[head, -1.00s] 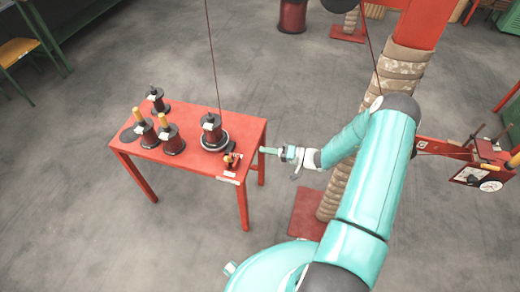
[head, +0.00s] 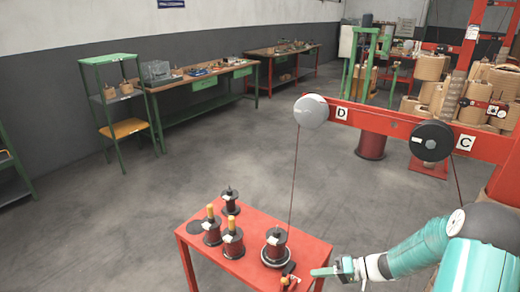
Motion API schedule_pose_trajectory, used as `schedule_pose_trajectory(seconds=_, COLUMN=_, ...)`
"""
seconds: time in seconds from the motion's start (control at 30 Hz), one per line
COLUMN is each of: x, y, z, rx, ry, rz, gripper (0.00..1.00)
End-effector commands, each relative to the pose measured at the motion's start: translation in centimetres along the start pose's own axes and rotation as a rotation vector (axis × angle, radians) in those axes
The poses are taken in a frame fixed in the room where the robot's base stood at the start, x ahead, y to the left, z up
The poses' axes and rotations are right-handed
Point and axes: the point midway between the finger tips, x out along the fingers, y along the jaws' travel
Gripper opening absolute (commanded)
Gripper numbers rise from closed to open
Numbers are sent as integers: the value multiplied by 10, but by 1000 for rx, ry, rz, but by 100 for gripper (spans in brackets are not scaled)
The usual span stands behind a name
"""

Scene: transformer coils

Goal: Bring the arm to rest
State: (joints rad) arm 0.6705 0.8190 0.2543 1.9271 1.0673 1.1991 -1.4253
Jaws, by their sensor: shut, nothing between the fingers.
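My gripper (head: 326,271) is at the lower right in the head view, at the end of my teal arm. It is shut and empty. It appears just off the right edge of the red table (head: 315,251), near a small red and black device (head: 289,277) at the table's corner. I cannot tell the exact gap between them. My arm reaches in from the lower right corner, and its base is out of view.
Several dark spools stand on the table, one (head: 275,243) on a round base. A thin line rises from there to a grey pulley (head: 311,111) on a red beam (head: 385,122). Workbenches (head: 205,88) line the back wall. The grey floor (head: 150,200) left of the table is clear.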

Motion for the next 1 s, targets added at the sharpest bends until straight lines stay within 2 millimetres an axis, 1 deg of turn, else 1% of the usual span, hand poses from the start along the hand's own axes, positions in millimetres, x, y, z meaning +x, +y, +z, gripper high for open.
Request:
schedule_pose_trajectory(seconds=0.03, x=0, y=-18, z=0, rx=-8, ry=-50, rz=39, gripper=0)
schedule_pose_trajectory(seconds=0.1, x=-2, y=-37, z=4, rx=-4, ry=-111, rz=94, gripper=0)
schedule_pose_trajectory(seconds=0.3, x=-10, y=-90, z=17, rx=0, ry=-249, rz=271, gripper=0)
schedule_pose_trajectory(seconds=0.5, x=-22, y=-140, z=33, rx=-6, ry=-323, rz=467, gripper=0)
schedule_pose_trajectory(seconds=0.73, x=-40, y=-193, z=54, rx=-31, ry=-331, rz=693, gripper=0)
schedule_pose_trajectory(seconds=1.0, x=-66, y=-248, z=80, rx=-79, ry=-233, rz=927, gripper=0)
